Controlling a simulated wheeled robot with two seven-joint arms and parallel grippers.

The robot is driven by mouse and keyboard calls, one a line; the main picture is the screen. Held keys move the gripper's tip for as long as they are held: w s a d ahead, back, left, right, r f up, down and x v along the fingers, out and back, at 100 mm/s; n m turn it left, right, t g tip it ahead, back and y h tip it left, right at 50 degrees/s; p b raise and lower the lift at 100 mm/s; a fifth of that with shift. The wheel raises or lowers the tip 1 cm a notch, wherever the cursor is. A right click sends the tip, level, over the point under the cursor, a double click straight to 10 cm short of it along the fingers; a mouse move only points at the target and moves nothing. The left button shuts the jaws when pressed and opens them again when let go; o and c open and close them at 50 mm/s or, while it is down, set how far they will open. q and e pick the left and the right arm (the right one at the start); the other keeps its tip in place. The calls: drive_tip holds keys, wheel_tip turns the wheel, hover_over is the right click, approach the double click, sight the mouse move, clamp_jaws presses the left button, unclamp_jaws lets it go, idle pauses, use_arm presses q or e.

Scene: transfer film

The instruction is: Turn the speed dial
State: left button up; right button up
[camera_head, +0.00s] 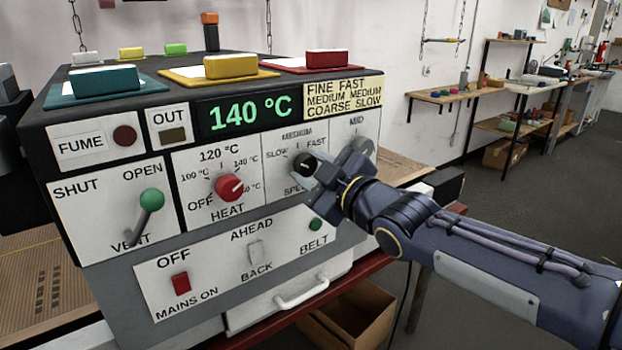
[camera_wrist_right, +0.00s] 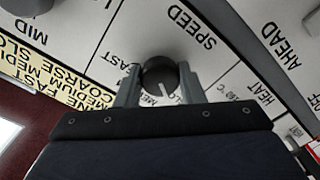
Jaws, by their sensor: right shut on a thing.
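The speed dial (camera_head: 303,162) is a dark round knob on the white front panel, with SLOW, MEDIUM and FAST printed around it. My right gripper (camera_head: 315,172) reaches it from the right and covers part of its label. In the right wrist view the dial (camera_wrist_right: 158,72) sits between the two fingers of my gripper (camera_wrist_right: 160,84), shut on its sides. Its white pointer line aims between MEDIUM and SLOW, nearer MEDIUM; the fingers hide part of the lettering. My left gripper is out of view.
A red heat dial (camera_head: 229,187) is left of the speed dial, and a grey MID dial (camera_head: 356,158) is close on the right, behind my gripper. A display (camera_head: 249,115) reads 140 °C. A card (camera_head: 343,97) pairs FINE with FAST, MEDIUM with MEDIUM, COARSE with SLOW.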

drive_tip(key=shift+n, duration=0.4)
drive_tip(key=o, duration=1)
drive_tip(key=p+v, duration=0.1)
drive_tip(key=v, duration=0.6)
drive_tip(key=shift+s+d+p, duration=0.25)
drive_tip(key=shift+s+p, duration=0.05)
drive_tip(key=shift+p, duration=0.05)
